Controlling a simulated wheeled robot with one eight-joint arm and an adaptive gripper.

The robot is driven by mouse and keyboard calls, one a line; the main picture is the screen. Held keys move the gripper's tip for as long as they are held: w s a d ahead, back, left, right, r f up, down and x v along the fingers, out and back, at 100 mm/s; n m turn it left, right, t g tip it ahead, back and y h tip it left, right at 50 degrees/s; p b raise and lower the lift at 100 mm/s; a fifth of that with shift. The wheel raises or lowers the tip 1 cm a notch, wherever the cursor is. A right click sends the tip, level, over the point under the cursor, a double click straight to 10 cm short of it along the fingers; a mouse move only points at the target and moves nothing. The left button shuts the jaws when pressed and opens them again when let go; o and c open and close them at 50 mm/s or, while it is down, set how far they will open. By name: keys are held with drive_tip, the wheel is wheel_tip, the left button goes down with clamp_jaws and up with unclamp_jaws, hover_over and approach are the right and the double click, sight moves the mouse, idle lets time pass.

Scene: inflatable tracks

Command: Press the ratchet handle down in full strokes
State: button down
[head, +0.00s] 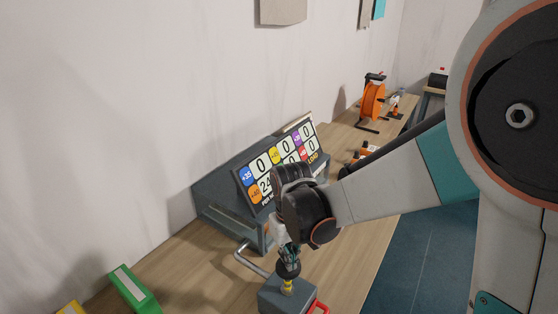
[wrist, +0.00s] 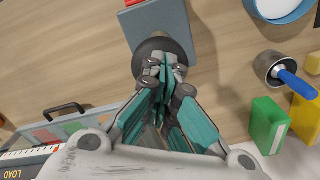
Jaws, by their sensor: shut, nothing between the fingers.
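A grey box (head: 284,296) stands on the bench, with a short yellow-marked post (head: 287,286) rising from it. A dark round knob (head: 289,271) tops the post and appears to be the handle. In the wrist view the knob (wrist: 146,48) sits over the grey box (wrist: 184,20). My gripper (head: 289,261) is shut and empty, pointing down right over the knob. In the wrist view its fingertips (wrist: 165,64) overlap the middle of the knob; they look in contact, but the fingers hide the exact spot.
A red handle (head: 318,308) is beside the box. Green (wrist: 268,125) and yellow (wrist: 304,117) blocks and a cup (wrist: 272,69) lie to one side. An orange reel (head: 373,101) is farther back.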

drive_tip(key=shift+r+p, duration=1.1)
drive_tip(key=shift+r, duration=0.7)
drive_tip(key=shift+f, duration=0.2)
drive_tip(key=shift+f+b, duration=4.4)
drive_tip(key=shift+f, duration=0.6)
drive_tip(key=shift+r, duration=0.25)
drive_tip(key=shift+r+p, duration=3.55)
drive_tip(key=shift+r, duration=1.4)
